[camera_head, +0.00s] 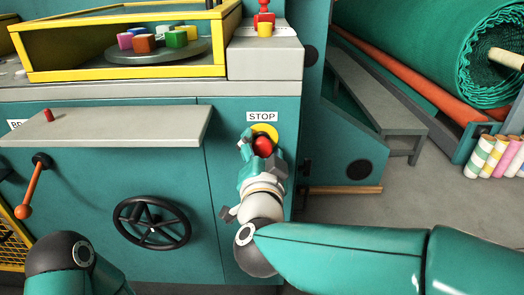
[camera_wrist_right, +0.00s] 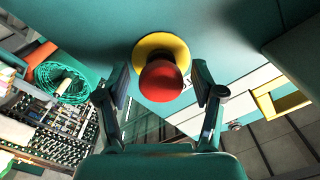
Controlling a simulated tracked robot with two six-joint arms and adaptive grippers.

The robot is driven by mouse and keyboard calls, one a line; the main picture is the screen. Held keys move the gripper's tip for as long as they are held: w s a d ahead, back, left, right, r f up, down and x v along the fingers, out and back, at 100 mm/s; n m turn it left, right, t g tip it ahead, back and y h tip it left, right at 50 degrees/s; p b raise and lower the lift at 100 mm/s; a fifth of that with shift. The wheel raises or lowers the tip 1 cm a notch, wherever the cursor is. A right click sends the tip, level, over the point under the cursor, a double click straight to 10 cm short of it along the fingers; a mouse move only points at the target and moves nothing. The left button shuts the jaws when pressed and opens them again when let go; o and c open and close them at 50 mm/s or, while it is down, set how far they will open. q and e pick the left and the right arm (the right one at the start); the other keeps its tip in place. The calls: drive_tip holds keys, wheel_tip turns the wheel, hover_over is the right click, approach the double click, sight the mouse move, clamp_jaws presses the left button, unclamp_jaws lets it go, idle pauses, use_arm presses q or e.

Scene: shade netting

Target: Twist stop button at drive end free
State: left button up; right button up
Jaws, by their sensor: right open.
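The red stop button (camera_head: 263,146) with its yellow collar (camera_head: 265,130) sits on the teal machine front, under a white STOP label (camera_head: 262,117). My right gripper (camera_head: 262,150) is in front of it and partly covers it in the head view. In the right wrist view the red button (camera_wrist_right: 161,81) and yellow collar (camera_wrist_right: 161,46) lie between the two open fingers (camera_wrist_right: 161,80). There is a gap on each side, so the fingers do not visibly touch the button. My left gripper is not in view; only part of my left arm shows at the lower left.
A grey shelf (camera_head: 105,126) and a black handwheel (camera_head: 152,222) stick out left of the button. An orange lever (camera_head: 30,190) is farther left. A green netting roll (camera_head: 455,45) and a grey bench (camera_head: 375,100) stand to the right. Floor there is partly clear.

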drive_tip(key=shift+s, duration=0.1)
drive_tip(key=shift+s, duration=2.45)
drive_tip(key=o, duration=0.6)
wheel_tip(320, 180, up, 10)
hover_over(262, 151)
drive_tip(key=s, duration=0.4)
